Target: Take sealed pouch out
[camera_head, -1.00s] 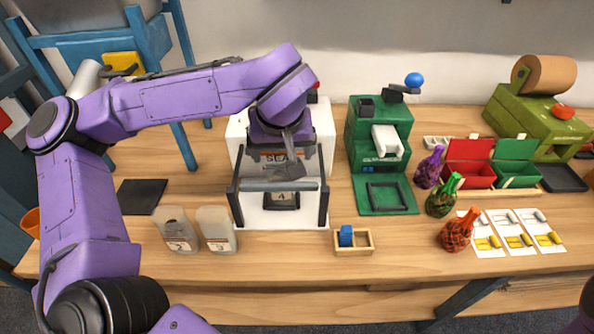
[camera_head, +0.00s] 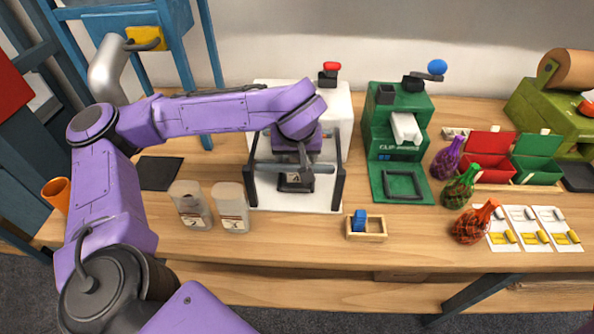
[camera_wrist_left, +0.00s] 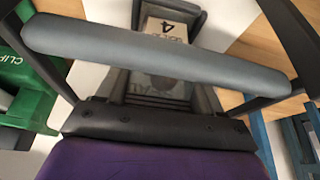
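The white sealer (camera_head: 342,104) stands at the middle back of the table, with a red knob on top and a grey bar (camera_head: 264,169) across its front. My left gripper (camera_head: 304,172) points down at the bar, in front of the sealer's face. In the left wrist view its dark fingers look spread apart, partly hidden behind the grey bar (camera_wrist_left: 150,52). I cannot make out a pouch between them. My right gripper is not in view.
The green clip machine (camera_head: 400,100) stands right of the sealer. Purple, green and orange bags (camera_head: 476,222) stand further right. Two clear containers (camera_head: 231,210) stand left of the sealer. A small wooden tray (camera_head: 376,236) with a blue block is in front.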

